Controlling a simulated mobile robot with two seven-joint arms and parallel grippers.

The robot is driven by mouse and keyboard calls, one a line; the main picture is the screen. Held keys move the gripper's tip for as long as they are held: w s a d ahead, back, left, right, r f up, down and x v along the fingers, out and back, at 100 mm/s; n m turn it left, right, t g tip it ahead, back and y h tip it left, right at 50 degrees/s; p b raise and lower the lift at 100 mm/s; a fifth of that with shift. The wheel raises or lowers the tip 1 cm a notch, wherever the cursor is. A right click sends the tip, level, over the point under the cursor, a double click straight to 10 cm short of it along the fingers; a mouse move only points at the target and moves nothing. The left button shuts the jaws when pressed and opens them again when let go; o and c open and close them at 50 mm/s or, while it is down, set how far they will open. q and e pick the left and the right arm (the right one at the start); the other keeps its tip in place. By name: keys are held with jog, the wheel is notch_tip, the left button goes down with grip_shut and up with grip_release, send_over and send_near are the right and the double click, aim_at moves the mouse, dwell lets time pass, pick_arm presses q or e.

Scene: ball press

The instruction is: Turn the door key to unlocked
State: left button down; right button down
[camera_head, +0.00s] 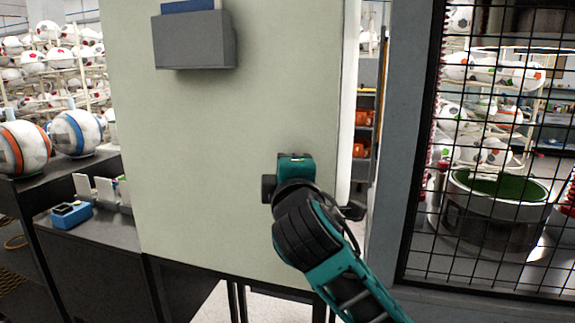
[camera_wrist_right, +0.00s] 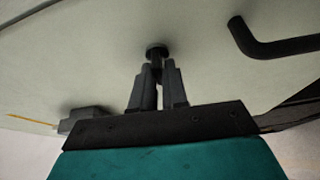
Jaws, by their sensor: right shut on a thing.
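The door (camera_head: 225,130) is a pale panel that fills the middle of the head view. The door key (camera_wrist_right: 156,52) is a small dark piece on the door's face in the right wrist view, between my fingertips. My right gripper (camera_wrist_right: 158,72) is shut on it, with both fingers pointing at the door. In the head view my right wrist and arm cover the key, and I cannot tell which way it is turned. A black lever handle (camera_wrist_right: 268,46) sits to the right of the key in the wrist view. My left gripper is not in view.
A grey holder (camera_head: 195,42) is fixed high on the door. Left of it are dark cabinets (camera_head: 95,250) with two large balls and a small blue box (camera_head: 71,214). A black mesh screen (camera_head: 480,150) stands at the right, with a round green-topped machine (camera_head: 490,205) behind it.

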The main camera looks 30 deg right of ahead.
jog(key=shift+n, duration=0.5)
jog(key=c, duration=1.2)
grip_release()
jog(key=shift+c, duration=0.2)
